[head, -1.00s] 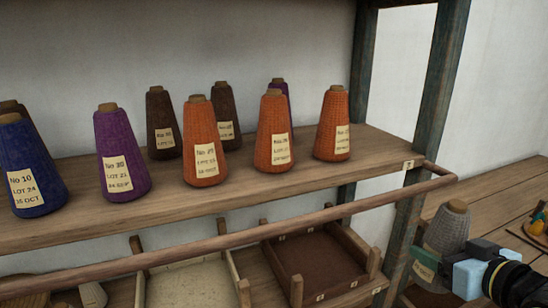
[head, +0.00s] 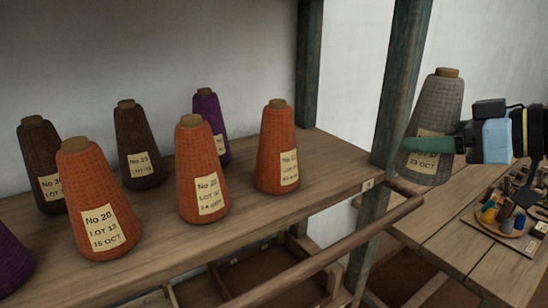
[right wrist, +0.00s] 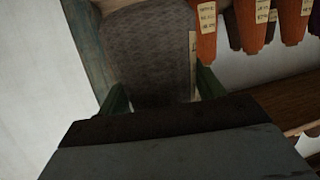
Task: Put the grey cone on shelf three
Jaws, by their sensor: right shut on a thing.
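The grey cone (head: 436,105) is a tall yarn cone with a brown tip and a paper label, partly covered by a green finger. My right gripper (head: 437,145) is shut on it and holds it nearly upright, just right of the shelf's post. In the right wrist view the grey cone (right wrist: 148,52) fills the space between the two green fingers (right wrist: 160,95). The wooden shelf (head: 215,240) carries orange, brown and purple cones; a small tag (head: 368,184) sits at its right end, its number too small to read. My left gripper is not in view.
A blue-green post (head: 395,95) stands between the held cone and the shelf. A rail (head: 330,248) runs along the shelf front. The shelf's right end, beside the front-right orange cone (head: 276,150), is bare. A table (head: 440,240) with small spools is at right.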

